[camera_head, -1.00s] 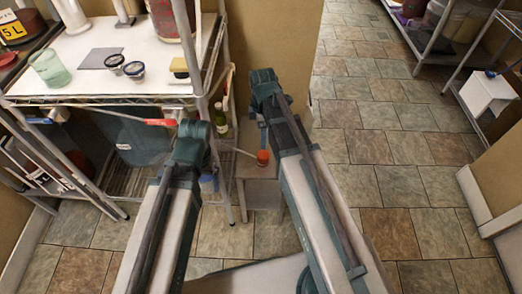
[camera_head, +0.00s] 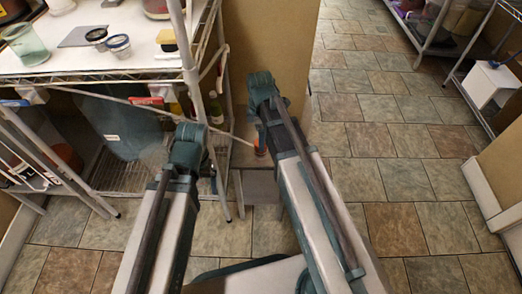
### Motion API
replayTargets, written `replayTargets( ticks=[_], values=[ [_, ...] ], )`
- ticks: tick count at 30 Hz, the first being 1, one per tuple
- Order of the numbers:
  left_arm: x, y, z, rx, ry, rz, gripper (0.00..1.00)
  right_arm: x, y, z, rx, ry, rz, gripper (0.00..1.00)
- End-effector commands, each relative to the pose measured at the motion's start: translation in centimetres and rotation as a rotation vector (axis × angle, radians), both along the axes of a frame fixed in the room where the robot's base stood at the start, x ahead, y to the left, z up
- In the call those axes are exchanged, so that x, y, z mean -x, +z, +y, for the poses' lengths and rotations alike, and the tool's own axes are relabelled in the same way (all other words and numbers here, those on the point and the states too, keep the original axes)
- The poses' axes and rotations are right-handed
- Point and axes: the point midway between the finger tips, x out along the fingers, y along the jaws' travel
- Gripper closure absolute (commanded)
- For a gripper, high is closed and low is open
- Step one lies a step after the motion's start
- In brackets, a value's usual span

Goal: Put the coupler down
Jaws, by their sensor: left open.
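A small orange piece (camera_head: 260,145) shows at the small grey stand between my arms. It may be the coupler, but it is too small to be sure. I cannot tell whether it rests on the stand or is held. My left gripper (camera_head: 212,178) hangs beyond the end of the left arm, open, in front of the shelf rack. It is mostly hidden by its own arm. My right arm ends beside the orange piece. Its gripper is mostly hidden behind the arm, and its jaws cannot be made out.
The small stand (camera_head: 262,187) is beside the wire rack. The rack's white top (camera_head: 130,62) holds a glass beaker (camera_head: 25,45), a grey mat (camera_head: 82,37) and two small jars. A bottle (camera_head: 215,107) is on a lower level. Tiled floor (camera_head: 370,130) is clear to the right.

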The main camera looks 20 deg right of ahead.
Motion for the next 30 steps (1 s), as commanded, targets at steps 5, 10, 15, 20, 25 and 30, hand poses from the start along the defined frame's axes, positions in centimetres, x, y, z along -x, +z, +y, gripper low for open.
replayTargets(
  ticks=[5, 10, 15, 20, 25, 30],
  values=[
    [0.0, -0.4, 0.0, -0.001, 0.0, 0.0, 0.1, 0.1, -0.4, -0.1, 0.0, 0.0, 0.0, 0.05],
    [0.0, -2.0, 0.1, -0.003, -0.001, -0.001, 0.1, 0.2, -2.0, -0.4, 0.0, -0.001, 0.0, 0.05],
    [-0.1, -4.2, 0.1, -0.006, -0.002, -0.002, 0.1, 0.4, -4.2, -0.8, 0.0, 0.0, 0.0, 0.05],
    [-0.1, -5.3, 0.1, -0.006, -0.004, -0.003, 0.1, 0.4, -5.3, -0.7, 0.0, 0.0, 0.0, 0.05],
    [-0.1, -5.1, 0.1, -0.006, -0.004, -0.003, 0.1, 0.4, -5.1, -0.7, 0.0, 0.0, 0.0, 0.05],
    [-0.1, -5.1, 0.1, -0.006, -0.004, -0.003, 0.1, 0.4, -5.1, -0.7, 0.0, 0.0, 0.0, 0.23]
  ],
)
